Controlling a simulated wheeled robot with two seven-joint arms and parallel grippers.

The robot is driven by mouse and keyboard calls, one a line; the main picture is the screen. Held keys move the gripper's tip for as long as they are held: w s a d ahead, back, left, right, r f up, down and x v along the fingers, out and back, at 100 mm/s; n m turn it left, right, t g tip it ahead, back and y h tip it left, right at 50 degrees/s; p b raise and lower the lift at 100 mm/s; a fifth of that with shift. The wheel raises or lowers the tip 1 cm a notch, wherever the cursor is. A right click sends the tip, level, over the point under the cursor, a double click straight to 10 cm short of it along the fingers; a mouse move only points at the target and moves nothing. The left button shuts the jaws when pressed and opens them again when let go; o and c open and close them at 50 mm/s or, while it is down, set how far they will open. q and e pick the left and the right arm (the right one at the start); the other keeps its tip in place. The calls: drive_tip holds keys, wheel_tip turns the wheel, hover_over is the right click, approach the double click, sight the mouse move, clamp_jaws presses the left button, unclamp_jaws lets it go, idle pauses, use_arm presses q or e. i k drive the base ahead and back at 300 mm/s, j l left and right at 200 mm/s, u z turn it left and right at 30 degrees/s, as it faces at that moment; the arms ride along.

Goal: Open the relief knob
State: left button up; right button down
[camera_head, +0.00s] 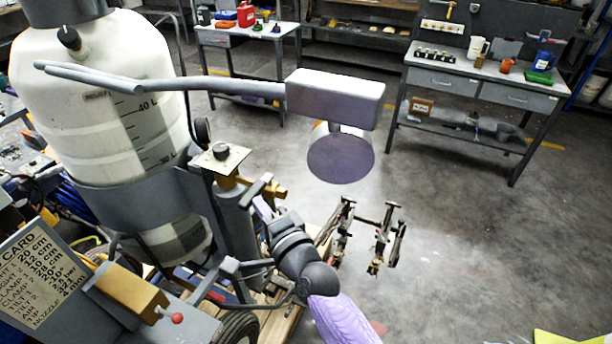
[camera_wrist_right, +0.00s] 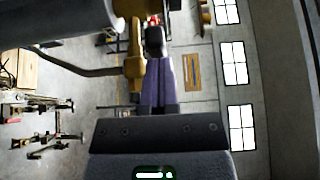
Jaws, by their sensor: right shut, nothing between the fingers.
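The line striper fills the left side of the head view, with its large white tank (camera_head: 95,75). Brass fittings (camera_head: 276,190) sit on a grey cylinder beside the tank, and a dark bar-shaped handle (camera_head: 258,184) lies close to them. I cannot tell for sure which part is the relief knob. My right gripper (camera_head: 262,206) reaches in from the bottom, its purple fingers beside the fittings. In the right wrist view the fingers (camera_wrist_right: 157,82) are together and empty, pointing at a dark part (camera_wrist_right: 154,42) next to a brass body (camera_wrist_right: 134,62). My left gripper is out of view.
A grey bar (camera_head: 210,86) with a box (camera_head: 335,98) and round disc (camera_head: 340,158) extends over the floor. A boxed lever with a red ball (camera_head: 177,318) is at lower left. Two workbenches (camera_head: 484,85) stand behind.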

sight(69, 37)
drive_tip(key=k+l, duration=0.25)
drive_tip(key=k, duration=0.15)
drive_tip(key=k+l, duration=0.25)
drive_tip(key=k, duration=0.15)
